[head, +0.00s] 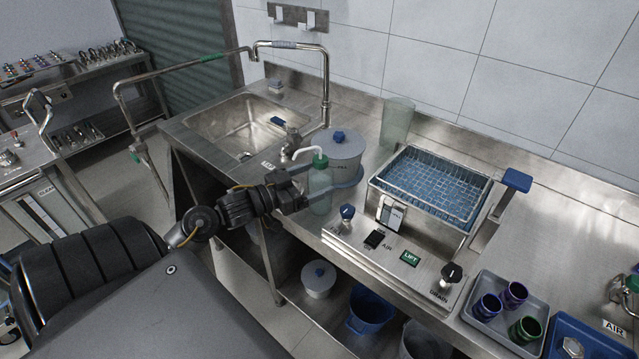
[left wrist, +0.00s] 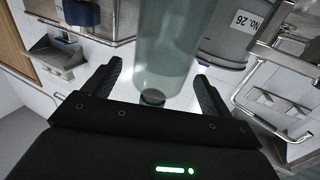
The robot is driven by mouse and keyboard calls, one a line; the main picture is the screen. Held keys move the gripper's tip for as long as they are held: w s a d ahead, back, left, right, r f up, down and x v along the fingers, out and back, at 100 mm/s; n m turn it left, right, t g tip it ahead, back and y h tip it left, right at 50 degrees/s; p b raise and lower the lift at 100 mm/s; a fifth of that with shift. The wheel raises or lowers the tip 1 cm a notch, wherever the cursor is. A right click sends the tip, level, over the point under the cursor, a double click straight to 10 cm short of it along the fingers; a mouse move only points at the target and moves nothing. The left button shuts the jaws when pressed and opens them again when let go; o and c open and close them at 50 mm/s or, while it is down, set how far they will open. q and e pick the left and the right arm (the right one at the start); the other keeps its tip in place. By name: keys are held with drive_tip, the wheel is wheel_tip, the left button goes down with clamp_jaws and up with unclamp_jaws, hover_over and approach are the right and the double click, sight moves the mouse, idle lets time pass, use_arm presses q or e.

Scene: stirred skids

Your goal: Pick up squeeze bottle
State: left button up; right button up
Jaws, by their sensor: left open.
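The squeeze bottle (head: 320,188) is translucent green with a green cap and a bent white nozzle. It stands upright near the front edge of the steel counter, in front of a grey lidded pot. My left gripper (head: 303,187) comes in from the left at the bottle's side, its fingers partly hidden. In the left wrist view the bottle (left wrist: 178,45) is between the open fingers of the left gripper (left wrist: 158,75), with gaps visible on both sides. My right gripper is not in view.
The grey pot (head: 346,155) stands close behind the bottle. A steel unit with a blue mesh basket (head: 425,190) is to the right, a sink (head: 235,125) to the left. A clear tumbler (head: 397,122) stands behind. A tray with cups (head: 480,325) is at lower right.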

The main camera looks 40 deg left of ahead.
sight(297, 153)
use_arm(q)
drive_tip(key=x, duration=0.4)
drive_tip(key=shift+p, duration=0.4)
drive_tip(key=c, duration=1.3)
drive_tip(key=shift+r, duration=0.55)
wheel_tip(297, 153, up, 3)
drive_tip(key=shift+s+a+f, duration=0.1)
drive_tip(key=shift+s+f, duration=0.05)
drive_tip(key=shift+f, duration=0.1)
drive_tip(key=s+r, duration=0.1)
drive_tip(key=s+a+r, duration=0.1)
drive_tip(key=r, duration=0.1)
drive_tip(key=s+a+r, duration=0.1)
drive_tip(key=s+r, duration=0.1)
drive_tip(key=shift+a+r, duration=0.1)
drive_tip(key=shift+a, duration=0.15)
drive_tip(key=s+a+r, duration=0.1)
drive_tip(key=s, duration=0.1)
drive_tip(key=s+a+r, duration=0.1)
drive_tip(key=s+a, duration=0.1)
drive_tip(key=s, duration=0.1)
drive_tip(key=s+a+r+b, duration=0.1)
drive_tip(key=s+a+r, duration=0.1)
drive_tip(key=shift+s+r, duration=0.1)
drive_tip(key=shift+s, duration=0.15)
